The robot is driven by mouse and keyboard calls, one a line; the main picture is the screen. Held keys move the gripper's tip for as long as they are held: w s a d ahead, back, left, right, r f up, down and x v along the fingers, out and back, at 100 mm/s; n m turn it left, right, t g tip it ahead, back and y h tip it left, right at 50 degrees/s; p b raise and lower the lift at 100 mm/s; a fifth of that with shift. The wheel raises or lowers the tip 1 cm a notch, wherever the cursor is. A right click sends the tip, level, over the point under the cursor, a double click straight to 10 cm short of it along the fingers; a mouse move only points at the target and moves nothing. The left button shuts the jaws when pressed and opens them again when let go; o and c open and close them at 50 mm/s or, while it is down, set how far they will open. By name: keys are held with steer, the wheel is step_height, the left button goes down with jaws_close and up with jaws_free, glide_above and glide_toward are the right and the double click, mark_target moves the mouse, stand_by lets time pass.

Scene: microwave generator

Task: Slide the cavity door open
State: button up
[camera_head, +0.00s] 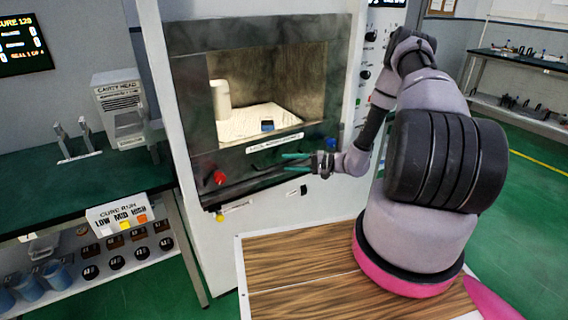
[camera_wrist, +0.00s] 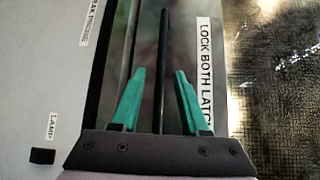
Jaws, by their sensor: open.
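The cavity door (camera_head: 190,100) is a dark framed panel on the front of the pale cabinet. Its window shows the lit cavity, and a mesh-like pattern covers the window (camera_wrist: 275,80) in the wrist view. A white strip on the door's lower part reads "LOCK BOTH LATC…" (camera_wrist: 205,70). A red latch (camera_head: 218,178) is at the lower left and a blue latch (camera_head: 331,143) at the lower right. My gripper (camera_head: 284,162) is open at the door's lower edge. In the wrist view, a thin dark bar (camera_wrist: 163,60) runs between its teal fingers (camera_wrist: 160,75); contact cannot be told.
Inside the cavity are a white cylinder (camera_head: 221,98), a pale tray (camera_head: 240,128) and a small blue item (camera_head: 267,126). A green bench (camera_head: 60,195) with a cure run button box (camera_head: 120,215) stands left. Green floor is open at right.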

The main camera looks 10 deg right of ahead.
steer(key=shift+x, duration=1.35)
jaws_close()
stand_by(0.4)
